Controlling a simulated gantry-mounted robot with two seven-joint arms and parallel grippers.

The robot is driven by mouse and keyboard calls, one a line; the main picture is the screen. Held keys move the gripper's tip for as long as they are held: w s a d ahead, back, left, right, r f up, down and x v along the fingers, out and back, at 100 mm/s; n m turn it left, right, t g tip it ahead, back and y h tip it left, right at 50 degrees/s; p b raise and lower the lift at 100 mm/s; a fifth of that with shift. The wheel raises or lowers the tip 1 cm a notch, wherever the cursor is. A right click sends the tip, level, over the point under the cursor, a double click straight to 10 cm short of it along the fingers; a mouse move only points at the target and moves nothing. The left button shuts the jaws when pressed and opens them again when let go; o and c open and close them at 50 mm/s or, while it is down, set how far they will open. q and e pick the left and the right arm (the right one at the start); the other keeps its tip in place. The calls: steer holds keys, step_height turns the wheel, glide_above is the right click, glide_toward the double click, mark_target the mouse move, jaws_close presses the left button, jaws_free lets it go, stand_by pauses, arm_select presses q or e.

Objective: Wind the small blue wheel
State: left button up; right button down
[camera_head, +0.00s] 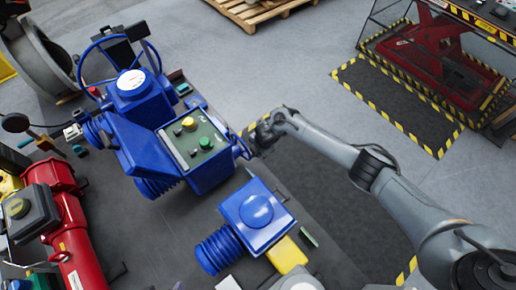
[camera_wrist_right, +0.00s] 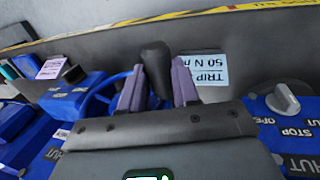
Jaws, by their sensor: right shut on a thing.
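The small blue wheel (camera_head: 243,146) is on the right side of the large blue valve actuator (camera_head: 150,150), mostly hidden in the head view by my right gripper (camera_head: 258,138). In the right wrist view, part of the blue rim (camera_wrist_right: 98,101) shows left of the fingers. A dark handle knob (camera_wrist_right: 156,62) stands between the two purple fingers of my right gripper (camera_wrist_right: 157,85), which are shut on it. My left gripper is not in view.
A larger blue handwheel (camera_head: 84,62) is at the actuator's upper left. A second blue unit (camera_head: 257,210) stands below on the grey bench. A red actuator (camera_head: 80,235) is at lower left. Grey floor with a striped dark mat (camera_head: 395,100) lies right.

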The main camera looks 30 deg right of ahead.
steer(key=shift+s+f+t+b, duration=0.2)
steer(key=shift+f+t+b, duration=0.35)
steer(key=shift+f+t, duration=0.15)
steer(key=f+t+b, duration=0.1)
steer(key=t+b, duration=0.1)
steer(key=b, duration=0.2)
steer(key=shift+f+y, duration=0.4)
steer(key=shift+f+t+b, duration=0.1)
steer(key=shift+t+b, duration=0.7)
steer(key=shift+b, duration=0.35)
steer(key=shift+w, duration=0.1)
steer(key=c, duration=0.8)
jaws_free()
steer(key=shift+s+r, duration=0.35)
steer(key=shift+r, duration=0.25)
steer(key=p+v, duration=0.1)
steer(key=v, duration=0.8)
steer(key=shift+s+d+r, duration=0.15)
steer(key=shift+s, duration=0.1)
